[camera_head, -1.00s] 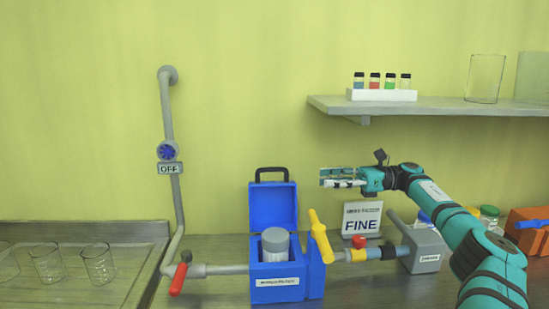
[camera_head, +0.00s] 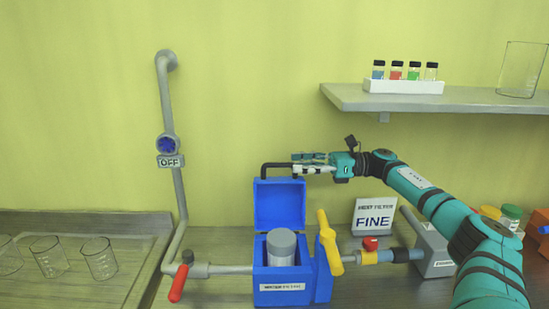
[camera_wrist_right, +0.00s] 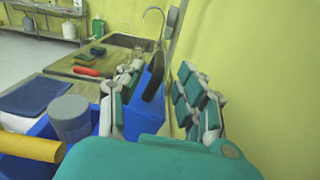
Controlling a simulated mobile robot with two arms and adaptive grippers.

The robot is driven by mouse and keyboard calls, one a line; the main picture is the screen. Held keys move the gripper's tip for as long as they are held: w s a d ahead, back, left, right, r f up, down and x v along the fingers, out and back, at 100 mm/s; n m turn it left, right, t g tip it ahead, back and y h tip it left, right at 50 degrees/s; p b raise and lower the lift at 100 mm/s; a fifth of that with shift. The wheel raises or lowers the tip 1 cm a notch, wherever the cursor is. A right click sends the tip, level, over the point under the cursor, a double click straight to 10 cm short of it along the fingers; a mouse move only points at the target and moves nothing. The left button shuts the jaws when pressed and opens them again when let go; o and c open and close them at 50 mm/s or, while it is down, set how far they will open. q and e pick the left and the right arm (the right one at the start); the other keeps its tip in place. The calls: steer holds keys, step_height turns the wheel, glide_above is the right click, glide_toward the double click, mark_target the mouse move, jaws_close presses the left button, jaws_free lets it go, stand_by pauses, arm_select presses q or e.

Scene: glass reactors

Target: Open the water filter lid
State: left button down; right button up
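The blue water filter box (camera_head: 262,275) stands on the counter with a grey cylinder (camera_head: 281,247) inside. Its blue lid (camera_head: 279,204) stands upright at the back, raised clear of the opening. A black handle (camera_head: 264,172) tops the lid. My right gripper (camera_head: 308,163) is level with the handle's right end and overlaps it in the head view. In the right wrist view its fingers (camera_wrist_right: 162,98) are spread, with the blue lid (camera_wrist_right: 140,102) and black handle (camera_wrist_right: 155,77) showing between them; contact cannot be told. My left gripper is out of view.
A yellow valve handle (camera_head: 329,242) rises right of the box. A red lever (camera_head: 178,283) is on the left pipe. A FINE sign (camera_head: 374,217) stands behind the right pipe. A shelf (camera_head: 460,99) with vials is above right. Beakers (camera_head: 100,258) stand left.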

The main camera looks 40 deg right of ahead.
mark_target(270, 165)
steer(key=p+x, duration=0.2)
steer(key=x, duration=0.4)
steer(key=shift+r, duration=0.2)
steer(key=shift+w+a+f, duration=0.1)
steer(key=shift+w+a, duration=0.2)
steer(key=shift+a, duration=0.1)
jaws_close()
